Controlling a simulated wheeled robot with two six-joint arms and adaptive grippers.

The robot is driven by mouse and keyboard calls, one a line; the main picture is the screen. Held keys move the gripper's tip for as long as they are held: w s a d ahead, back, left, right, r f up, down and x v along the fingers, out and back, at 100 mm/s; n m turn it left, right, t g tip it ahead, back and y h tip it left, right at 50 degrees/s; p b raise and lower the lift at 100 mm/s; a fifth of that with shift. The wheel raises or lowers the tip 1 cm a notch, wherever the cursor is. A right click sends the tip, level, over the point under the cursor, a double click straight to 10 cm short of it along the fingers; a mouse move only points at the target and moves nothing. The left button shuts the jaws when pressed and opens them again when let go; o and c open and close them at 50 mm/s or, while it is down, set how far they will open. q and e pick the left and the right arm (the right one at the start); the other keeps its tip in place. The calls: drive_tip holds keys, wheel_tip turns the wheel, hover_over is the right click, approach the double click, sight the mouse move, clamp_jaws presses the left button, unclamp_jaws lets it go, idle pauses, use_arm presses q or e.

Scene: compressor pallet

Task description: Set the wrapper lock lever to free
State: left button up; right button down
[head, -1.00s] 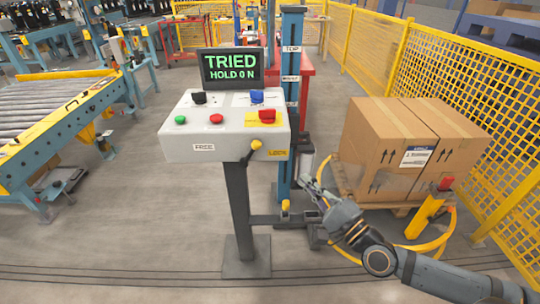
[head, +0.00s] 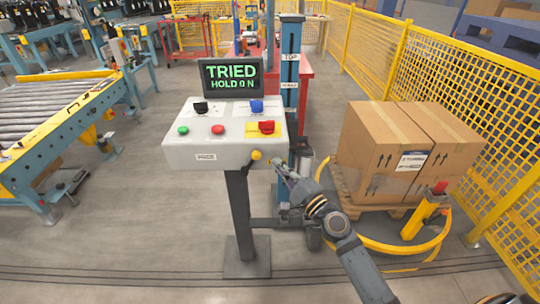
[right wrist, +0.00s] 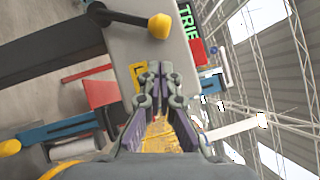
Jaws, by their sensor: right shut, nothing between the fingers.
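The wrapper lock lever, a dark arm with a yellow knob (head: 256,155), is on the front of the grey console (head: 190,152). It tilts up to the right, toward the lock side. The FREE label (head: 205,157) is on the left of the front face. The yellow LOCK label is largely hidden by my gripper in the head view; part of it shows in the right wrist view (right wrist: 138,76). My right gripper (head: 278,164) is shut and empty, just right of the knob and apart from it. In the right wrist view the knob (right wrist: 160,26) is above the closed fingertips (right wrist: 154,70).
A screen (head: 231,77) on the console reads TRIED, HOLD 0 N. Buttons and switches, including a red switch (head: 267,127), sit on top. A blue mast (head: 290,95) stands behind. Cartons (head: 378,138) on a pallet and a yellow fence (head: 440,80) are right.

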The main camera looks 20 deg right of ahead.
sight(269, 163)
drive_tip(key=shift+w+a+r+p, duration=0.25)
drive_tip(key=shift+a, duration=0.35)
drive_tip(key=shift+w+a+r+p, duration=0.2)
drive_tip(key=shift+a+r+p, duration=0.05)
drive_tip(key=shift+a, duration=0.35)
use_arm(q)
drive_tip(key=shift+r, duration=0.85)
use_arm(e)
drive_tip(key=shift+w+a+f, duration=0.1)
drive_tip(key=shift+a, duration=0.05)
